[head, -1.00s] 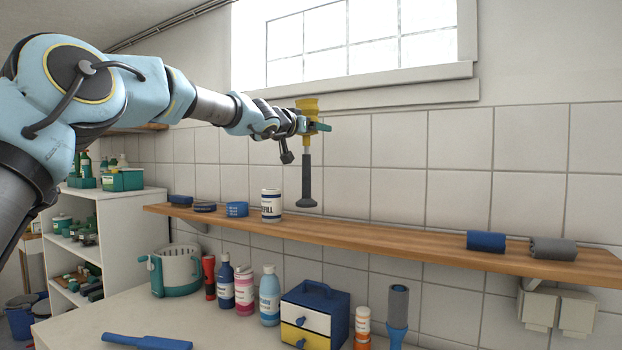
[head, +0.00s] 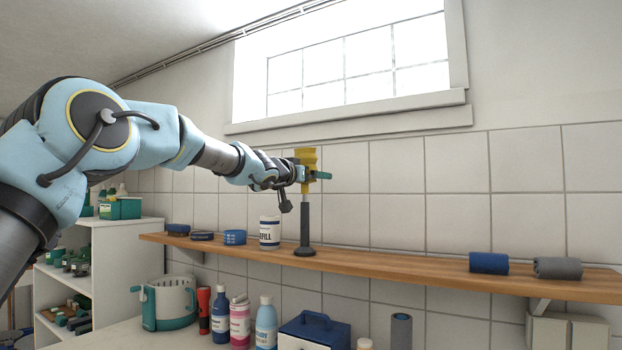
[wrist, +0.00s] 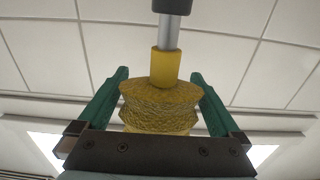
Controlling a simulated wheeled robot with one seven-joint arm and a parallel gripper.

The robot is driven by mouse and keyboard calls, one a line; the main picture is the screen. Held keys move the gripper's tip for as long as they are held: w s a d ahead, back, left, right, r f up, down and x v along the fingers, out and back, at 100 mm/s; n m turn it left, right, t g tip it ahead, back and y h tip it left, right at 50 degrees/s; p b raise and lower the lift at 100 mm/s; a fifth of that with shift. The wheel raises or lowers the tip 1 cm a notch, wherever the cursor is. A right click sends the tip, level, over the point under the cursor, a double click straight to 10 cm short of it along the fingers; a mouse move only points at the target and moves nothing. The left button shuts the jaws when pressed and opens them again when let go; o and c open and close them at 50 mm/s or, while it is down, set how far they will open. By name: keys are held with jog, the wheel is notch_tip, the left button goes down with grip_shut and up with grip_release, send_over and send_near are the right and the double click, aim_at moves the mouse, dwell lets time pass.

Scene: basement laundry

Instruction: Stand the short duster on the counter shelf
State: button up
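The short duster (head: 305,215) has a yellow head, a thin shaft and a dark handle with a wider round foot. It hangs upright, head up, with its foot at the surface of the wooden counter shelf (head: 400,264), just right of a white refill tub (head: 270,233). I cannot tell whether the foot touches the wood. My gripper (head: 312,174) is shut on the yellow head. In the wrist view, the green fingers of my gripper (wrist: 160,78) flank the duster's yellow head (wrist: 158,105), and the handle points away beyond them.
Blue tins (head: 235,237) stand left of the tub. A blue roll (head: 488,263) and a grey roll (head: 557,268) lie at the shelf's right. The shelf is clear between the duster and the blue roll. Bottles (head: 240,322) and a teal-white bucket (head: 168,302) stand below.

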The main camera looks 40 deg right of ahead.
jog(key=b+v, duration=0.3)
jog(key=v, duration=0.9)
jog(key=w+a+f+n+t+y, duration=0.4)
jog(key=w+a+f+y, duration=0.1)
jog(key=w+a+f, duration=0.7)
jog(key=w+a+f+n+y, duration=0.15)
jog(key=a+f+y, duration=0.25)
jog(key=a+f, duration=0.5)
jog(key=w+a+f+n+y, duration=0.1)
jog(key=a+f+n+y, duration=0.2)
jog(key=a+f, duration=0.5)
jog(key=s+a+f+n+g+y, duration=0.1)
jog(key=s+a+f, duration=0.2)
jog(key=a, duration=0.4)
jog(key=s+a+f+n+g+y, duration=0.1)
jog(key=s+a+f+y, duration=0.15)
jog(key=a, duration=0.45)
jog(key=s+a+f+n+g+y, duration=0.1)
jog(key=s+a+f, duration=0.25)
jog(key=a, duration=0.35)
jog(key=s+a+f+n+g, duration=0.1)
jog(key=s+a+f+g, duration=0.1)
jog(key=s+a+f, duration=0.1)
jog(key=s+a+f+n+g, duration=0.1)
jog(key=s+a+f+g, duration=0.1)
jog(key=s+a, duration=0.3)
jog(key=s+f, duration=0.1)
jog(key=s, duration=0.1)
jog(key=shift+s+y, duration=0.25)
jog(key=shift+y, duration=0.1)
